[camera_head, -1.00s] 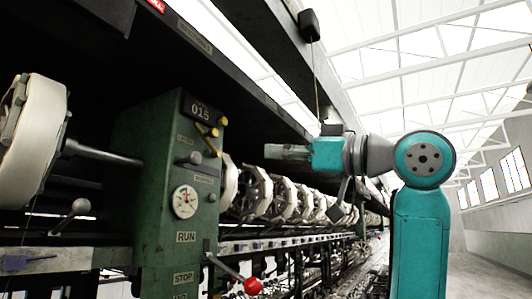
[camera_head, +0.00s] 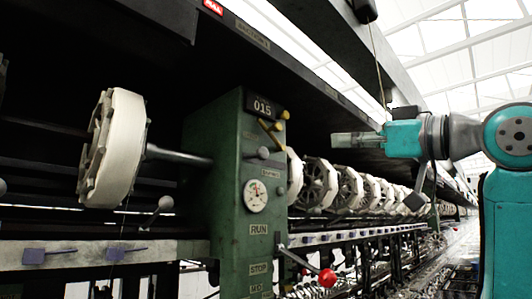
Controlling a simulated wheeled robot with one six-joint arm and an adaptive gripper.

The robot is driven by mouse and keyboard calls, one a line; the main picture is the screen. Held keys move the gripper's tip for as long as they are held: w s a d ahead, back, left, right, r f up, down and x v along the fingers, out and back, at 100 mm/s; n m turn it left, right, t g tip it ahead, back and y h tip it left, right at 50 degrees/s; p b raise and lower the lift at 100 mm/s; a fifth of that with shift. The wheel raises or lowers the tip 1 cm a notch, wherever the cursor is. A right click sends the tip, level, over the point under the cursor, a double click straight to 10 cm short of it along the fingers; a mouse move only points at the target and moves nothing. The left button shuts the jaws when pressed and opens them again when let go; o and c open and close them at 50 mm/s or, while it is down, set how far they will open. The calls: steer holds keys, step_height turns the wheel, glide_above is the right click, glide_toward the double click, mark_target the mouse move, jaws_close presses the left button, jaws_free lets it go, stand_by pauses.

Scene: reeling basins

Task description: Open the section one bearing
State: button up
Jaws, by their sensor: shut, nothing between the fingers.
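A green machine post (camera_head: 215,150) marked 015 stands left of centre. It carries a grey round-ended knob (camera_head: 263,153), yellow-tipped levers (camera_head: 270,129), a dial gauge (camera_head: 256,196) and a small plate (camera_head: 271,173) below the knob, too small to read surely. I cannot tell for certain which part is the section one bearing. A shaft (camera_head: 180,156) runs from the post to a white reel (camera_head: 114,148) at left. My gripper (camera_head: 338,140) is shut and empty, pointing left, to the right of the post in the picture and apart from it.
Several white reels (camera_head: 320,183) recede behind my gripper. A dark beam (camera_head: 330,55) overhangs. A rail with purple parts (camera_head: 75,252) crosses at lower left.

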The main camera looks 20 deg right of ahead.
mark_target(265, 152)
steer(key=o, duration=0.4)
steer(key=shift+w+a, duration=0.1)
steer(key=shift+a, duration=0.25)
steer(key=o, duration=0.4)
steer(key=a+m, duration=0.1)
steer(key=a, duration=0.1)
steer(key=a+m+g, duration=0.1)
steer(key=w+a+h, duration=0.1)
steer(key=a, duration=0.1)
steer(key=shift+w+a+m+g, duration=0.1)
steer(key=shift+a+m+g, duration=0.2)
steer(key=shift+a+m, duration=0.1)
steer(key=x, duration=1.1)
steer(key=shift+f, duration=0.15)
jaws_close()
